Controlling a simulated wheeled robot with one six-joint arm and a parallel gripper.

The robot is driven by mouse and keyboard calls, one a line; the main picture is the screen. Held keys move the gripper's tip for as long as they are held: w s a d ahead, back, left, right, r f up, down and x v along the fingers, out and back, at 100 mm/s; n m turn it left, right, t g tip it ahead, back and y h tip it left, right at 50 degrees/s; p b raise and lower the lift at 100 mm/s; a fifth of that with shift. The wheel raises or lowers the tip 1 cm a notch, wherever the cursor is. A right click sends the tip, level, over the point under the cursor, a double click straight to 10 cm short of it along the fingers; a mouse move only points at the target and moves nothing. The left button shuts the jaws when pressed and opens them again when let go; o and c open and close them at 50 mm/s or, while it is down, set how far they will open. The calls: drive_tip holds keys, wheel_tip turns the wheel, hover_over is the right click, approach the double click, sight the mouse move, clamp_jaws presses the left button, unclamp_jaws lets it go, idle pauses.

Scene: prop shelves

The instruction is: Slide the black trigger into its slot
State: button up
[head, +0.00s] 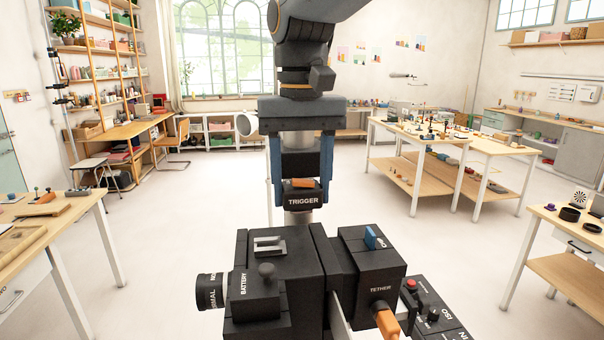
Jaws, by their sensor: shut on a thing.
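The black trigger (303,200), with a white TRIGGER label and an orange part on top, is between the fingers of my gripper (301,186). My gripper points down and its blue fingers are shut on the trigger from left and right. It holds the trigger in the air, above and behind the black device (311,290) in this view. The device has parts marked BATTERY (256,286) and TETHER (379,288). A grey-edged recess (268,245) shows on its top left. I cannot tell which opening is the trigger's slot.
Tables stand at left (60,215) and right (575,262). The floor between is clear.

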drive_tip(key=shift+a+f+b, duration=0.15)
drive_tip(key=shift+f+b, duration=2.2)
drive_tip(key=shift+f, duration=0.55)
drive_tip(key=shift+a+f+b, duration=0.15)
drive_tip(key=shift+f+b, duration=0.3)
drive_tip(key=shift+s+r, duration=0.1)
drive_tip(key=shift+r, duration=0.05)
drive_tip(key=shift+f+p, duration=0.3)
drive_tip(key=shift+p, duration=0.65)
drive_tip(key=shift+s+a+p, duration=0.25)
drive_tip(key=shift+a+p, duration=0.4)
drive_tip(key=shift+a, duration=0.2)
drive_tip(key=shift+s+a+p, duration=0.2)
drive_tip(key=shift+a+p, duration=0.4)
drive_tip(key=shift+a, duration=0.25)
idle(1.8)
